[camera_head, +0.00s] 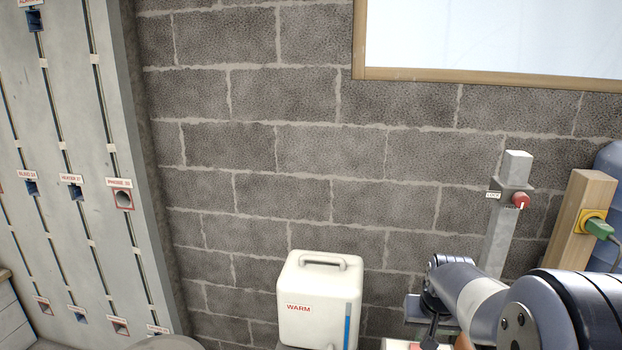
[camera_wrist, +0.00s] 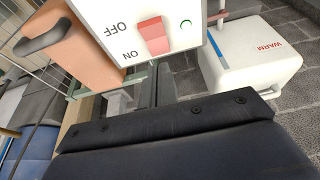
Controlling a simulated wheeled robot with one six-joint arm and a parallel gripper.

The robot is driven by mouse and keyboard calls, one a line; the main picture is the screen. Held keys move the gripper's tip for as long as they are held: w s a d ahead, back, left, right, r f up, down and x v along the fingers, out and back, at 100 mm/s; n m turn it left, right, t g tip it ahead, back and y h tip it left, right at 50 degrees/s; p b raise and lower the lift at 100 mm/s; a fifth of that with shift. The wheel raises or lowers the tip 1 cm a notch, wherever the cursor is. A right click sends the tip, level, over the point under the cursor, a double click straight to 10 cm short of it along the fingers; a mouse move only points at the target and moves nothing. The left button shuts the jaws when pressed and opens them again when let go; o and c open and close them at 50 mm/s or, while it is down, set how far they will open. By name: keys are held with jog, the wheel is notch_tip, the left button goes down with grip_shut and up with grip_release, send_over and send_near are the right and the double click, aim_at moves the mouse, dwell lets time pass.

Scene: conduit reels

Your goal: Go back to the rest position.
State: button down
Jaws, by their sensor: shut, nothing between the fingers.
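My arm (camera_head: 480,300) reaches in from the lower right in the head view. My gripper (camera_wrist: 152,90) shows in the wrist view as narrow dark fingers, shut and empty. Just beyond the fingers is a white switch panel (camera_wrist: 120,50) marked OFF and ON, with a red rocker switch (camera_wrist: 154,35) and a green ring mark. I cannot tell whether the fingertips touch the panel.
A white container (camera_head: 318,300) labelled WARM stands by the block wall; it also shows in the wrist view (camera_wrist: 250,55). A grey post (camera_head: 497,235) with a red knob (camera_head: 520,200) and a wooden post (camera_head: 580,220) stand right. A socketed panel (camera_head: 75,130) is left.

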jog(key=shift+f+b, duration=0.6)
jog(key=shift+b, duration=0.15)
jog(key=shift+s+f+t+b, duration=0.1)
jog(key=shift+t+b, duration=0.2)
jog(key=shift+b, duration=0.65)
jog(key=shift+f+b, duration=0.2)
jog(key=shift+b, duration=0.6)
jog(key=v, duration=0.7)
jog(key=shift+f, duration=0.1)
